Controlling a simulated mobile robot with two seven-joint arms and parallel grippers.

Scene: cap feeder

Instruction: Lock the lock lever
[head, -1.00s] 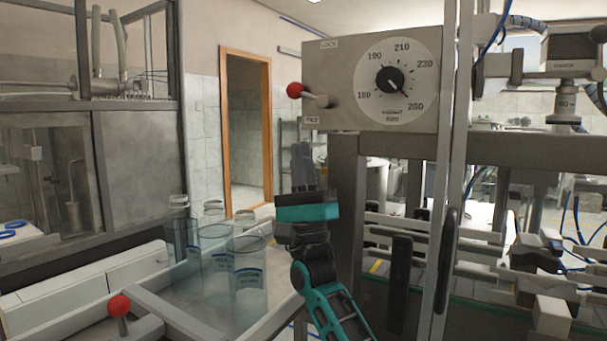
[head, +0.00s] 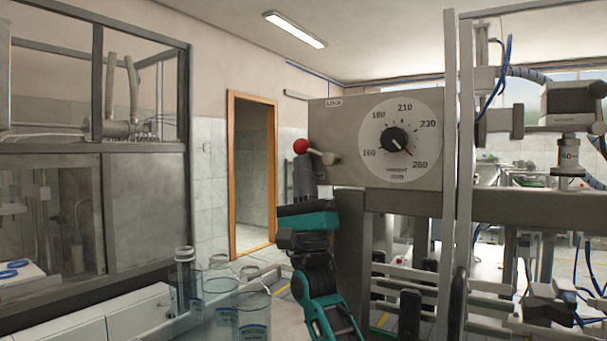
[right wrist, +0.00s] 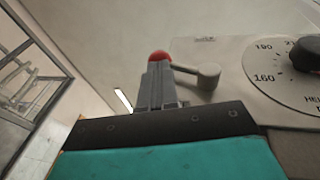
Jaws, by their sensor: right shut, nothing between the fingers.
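The lock lever (head: 318,152) has a red ball knob (head: 301,146) on a grey arm that pivots on the left of the grey machine box (head: 345,120). The knob sits up and left of the pivot, below the LOCK label (head: 334,103). My right gripper (head: 302,166) is shut with nothing in it and points up just under the knob. In the right wrist view the fingers (right wrist: 156,75) reach up to the red knob (right wrist: 160,57) and cover its lower part. I cannot tell whether they touch. My left gripper is not in view.
A round height dial (head: 400,140) with a black knob sits right of the lever. Several clear beakers (head: 252,314) stand at lower left. Machine posts and a frame fill the right side. A doorway (head: 252,172) is behind.

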